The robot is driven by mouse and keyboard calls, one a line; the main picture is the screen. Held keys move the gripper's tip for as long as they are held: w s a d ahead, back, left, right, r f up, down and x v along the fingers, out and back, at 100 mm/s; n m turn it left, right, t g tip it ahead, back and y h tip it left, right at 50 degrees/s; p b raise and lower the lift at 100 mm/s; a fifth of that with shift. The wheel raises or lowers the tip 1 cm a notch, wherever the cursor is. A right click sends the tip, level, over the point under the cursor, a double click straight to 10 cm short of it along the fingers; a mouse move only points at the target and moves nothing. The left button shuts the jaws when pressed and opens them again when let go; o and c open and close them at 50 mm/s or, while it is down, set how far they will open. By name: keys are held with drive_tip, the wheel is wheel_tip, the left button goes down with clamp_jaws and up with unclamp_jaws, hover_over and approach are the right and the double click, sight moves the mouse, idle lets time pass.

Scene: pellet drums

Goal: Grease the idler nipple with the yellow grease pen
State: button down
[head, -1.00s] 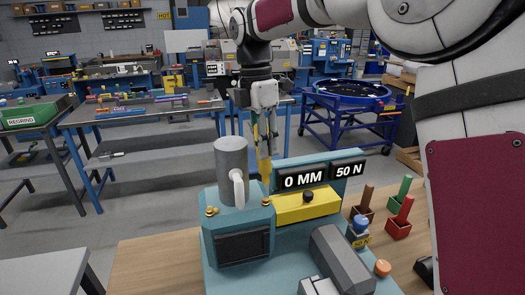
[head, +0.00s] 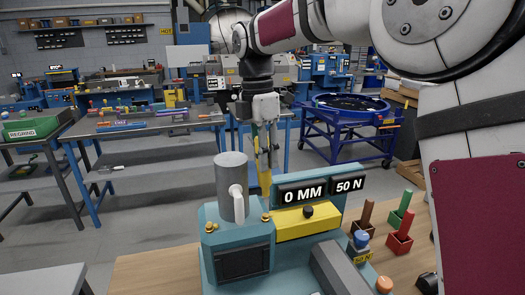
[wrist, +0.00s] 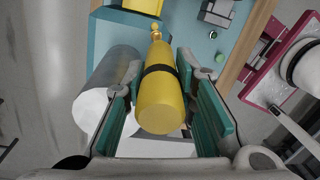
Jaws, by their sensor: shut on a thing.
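The yellow grease pen (wrist: 162,105) has a black band and is clamped between the green pads of my gripper (wrist: 165,118) in the wrist view. In the head view the pen (head: 264,180) hangs point down below my gripper (head: 264,150). A brass nipple (head: 266,217) stands on the teal machine (head: 225,232), just below the pen's tip. In the wrist view brass shows in line with the tip (wrist: 156,34); I cannot tell whether they touch. A second brass nipple (head: 210,227) is on the machine's left. Which is the idler's is not marked.
A grey cylinder (head: 231,185) with a white handle stands on the machine close left of the pen. A yellow block (head: 306,221) and a display reading 0 MM and 50 N (head: 302,194) are to the right. Coloured holders (head: 399,243) stand farther right.

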sight(266, 180)
drive_tip(key=f, duration=0.2)
drive_tip(key=f+p, duration=0.1)
drive_tip(key=shift+s+d+f+t+y, duration=0.1)
drive_tip(key=shift+s+d+t+y, duration=0.2)
drive_tip(key=shift+s, duration=0.1)
drive_tip(key=shift+f, duration=0.9)
drive_tip(key=shift+f, duration=0.6)
idle(1.1)
drive_tip(key=shift+r, duration=3.6)
